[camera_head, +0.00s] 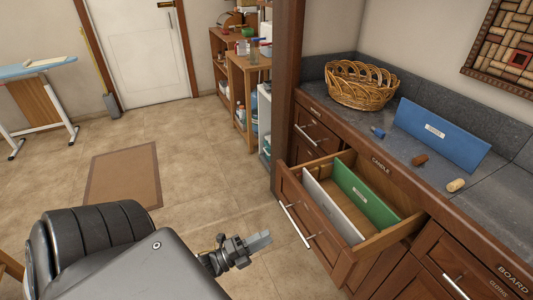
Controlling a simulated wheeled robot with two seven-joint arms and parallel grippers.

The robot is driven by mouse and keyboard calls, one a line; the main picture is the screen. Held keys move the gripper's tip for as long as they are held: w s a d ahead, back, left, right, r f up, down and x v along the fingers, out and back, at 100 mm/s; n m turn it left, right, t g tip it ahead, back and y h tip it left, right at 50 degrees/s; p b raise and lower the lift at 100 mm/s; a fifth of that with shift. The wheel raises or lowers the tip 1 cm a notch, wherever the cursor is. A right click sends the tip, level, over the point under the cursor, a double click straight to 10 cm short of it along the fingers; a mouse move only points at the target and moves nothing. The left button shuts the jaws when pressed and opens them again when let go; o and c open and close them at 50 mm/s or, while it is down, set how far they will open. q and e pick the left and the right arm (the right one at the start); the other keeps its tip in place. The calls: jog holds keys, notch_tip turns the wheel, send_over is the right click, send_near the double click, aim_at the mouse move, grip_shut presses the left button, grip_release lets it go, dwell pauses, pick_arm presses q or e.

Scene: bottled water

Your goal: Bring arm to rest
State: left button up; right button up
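My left arm comes in from the bottom left, dark and bulky. My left gripper (260,241) is over the floor in front of the open drawer, its light grey fingers pointing right. No object shows in it, and the fingers are seen too edge-on to tell whether they are apart. It is to the left of the drawer front and appears apart from it. My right gripper is not in view.
The open drawer (296,192) holds a white board (335,207) and a green board (366,196). On the counter are a wicker basket (362,86), a blue board (440,135), a small blue item (377,132) and two corks (456,185). A mat (124,176) lies on open floor.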

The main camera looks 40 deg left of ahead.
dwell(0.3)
pick_arm(q)
jog(key=s+a+f+n+g+y, duration=0.3)
jog(key=s+f+n, duration=0.15)
jog(key=f, duration=0.55)
jog(key=s+a+f+n+g+y, duration=0.25)
jog(key=f+n, duration=0.25)
jog(key=f, duration=0.5)
jog(key=s+a+f+n+g+y, duration=0.25)
jog(key=s+f+n+g, duration=0.2)
jog(key=f, duration=0.55)
jog(key=s+d+f+n+g, duration=0.3)
jog(key=s+f+n+g, duration=0.25)
jog(key=s+f, duration=0.75)
jog(key=s+d+f+g, duration=0.1)
jog(key=s+d+g, duration=0.1)
jog(key=s+d, duration=0.3)
jog(key=d, duration=0.4)
jog(key=shift+s+p, duration=0.25)
jog(key=shift+p, duration=0.15)
